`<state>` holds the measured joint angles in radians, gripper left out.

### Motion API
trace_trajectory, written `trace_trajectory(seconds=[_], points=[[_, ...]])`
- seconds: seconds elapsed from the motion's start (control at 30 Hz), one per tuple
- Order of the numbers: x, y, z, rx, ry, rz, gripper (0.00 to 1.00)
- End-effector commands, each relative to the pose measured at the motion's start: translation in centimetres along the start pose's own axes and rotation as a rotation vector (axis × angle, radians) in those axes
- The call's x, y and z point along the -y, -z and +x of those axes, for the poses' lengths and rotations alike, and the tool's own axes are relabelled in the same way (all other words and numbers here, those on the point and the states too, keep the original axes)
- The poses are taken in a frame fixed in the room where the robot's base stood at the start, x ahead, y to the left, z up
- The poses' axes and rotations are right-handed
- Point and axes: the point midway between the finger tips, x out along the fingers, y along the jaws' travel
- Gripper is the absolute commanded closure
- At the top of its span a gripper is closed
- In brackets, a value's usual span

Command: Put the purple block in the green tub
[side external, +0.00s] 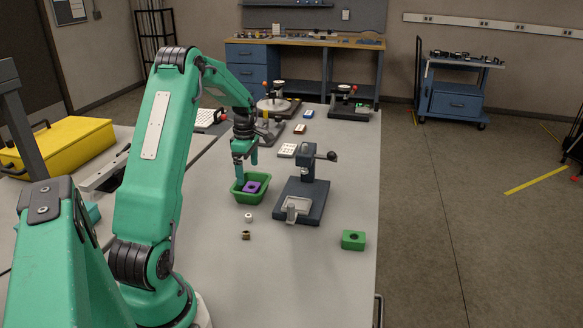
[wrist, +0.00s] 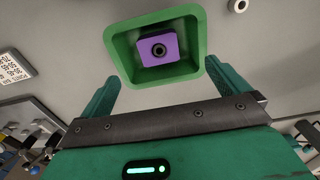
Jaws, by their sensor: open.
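The purple block (side external: 252,187) lies inside the green tub (side external: 238,194). In the wrist view the purple block (wrist: 174,48), with a dark round hole in its face, rests on the floor of the green tub (wrist: 123,45), apart from the jaws. My gripper (side external: 244,172) is above the tub, over its back left part. In the wrist view my gripper (wrist: 168,92) has its two green fingers spread wide on either side of the tub, with nothing between the tips.
A dark press-like fixture (side external: 303,192) stands right of the tub. A white round part (side external: 249,217) and a small brown part (side external: 246,235) lie in front of the tub. A green block (side external: 353,240) sits near the table's right edge. The front middle of the table is clear.

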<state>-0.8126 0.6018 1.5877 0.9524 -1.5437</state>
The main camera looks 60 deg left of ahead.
Motion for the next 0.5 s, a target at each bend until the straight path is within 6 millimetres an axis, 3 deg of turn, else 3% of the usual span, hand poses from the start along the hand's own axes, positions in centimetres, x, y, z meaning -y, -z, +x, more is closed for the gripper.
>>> trace_trajectory(seconds=[0.5], points=[[0.0, 0.0, -2.6, 0.000, -0.001, 0.000, 0.00]])
